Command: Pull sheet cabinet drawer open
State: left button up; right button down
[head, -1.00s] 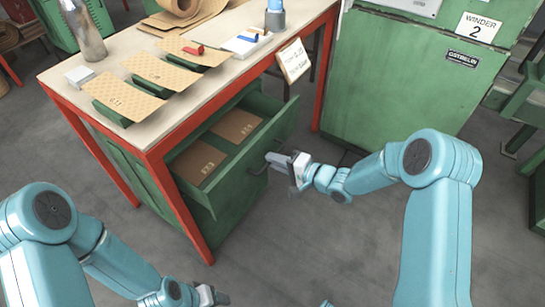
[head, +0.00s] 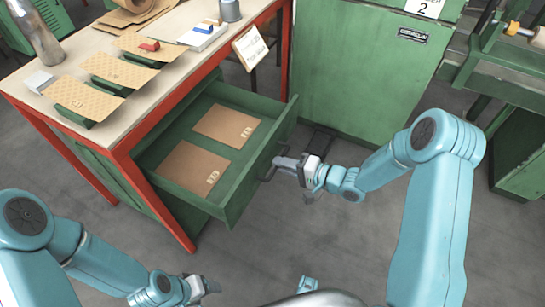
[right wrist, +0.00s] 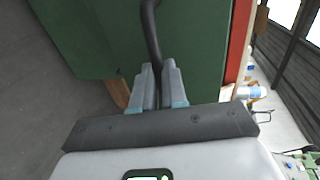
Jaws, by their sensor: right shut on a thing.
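The green sheet cabinet drawer (head: 252,180) stands pulled out from under the workbench, with two brown sheets (head: 226,125) lying flat inside. My right gripper (head: 277,164) is at the drawer's front face, shut on the dark drawer handle (head: 266,174). In the right wrist view the black handle bar (right wrist: 152,35) runs between the two fingers (right wrist: 158,85), against the green front. My left gripper (head: 208,287) is low in the head view, away from the drawer; its fingers are too small to tell open from shut.
The workbench top (head: 150,110) with its red frame carries brown sheets on green holders, a metal bottle (head: 35,32) and a paper pad (head: 202,35). A green winder cabinet (head: 345,75) stands behind. The grey floor in front of the drawer is clear.

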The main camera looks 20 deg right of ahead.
jog(key=shift+s+d, duration=0.45)
jog(key=shift+d, duration=0.1)
jog(key=c, duration=1.2)
grip_release()
jog(key=shift+o, duration=0.2)
jog(key=p+v, duration=0.3)
jog(key=v, duration=1.3)
jog(key=shift+s, duration=0.1)
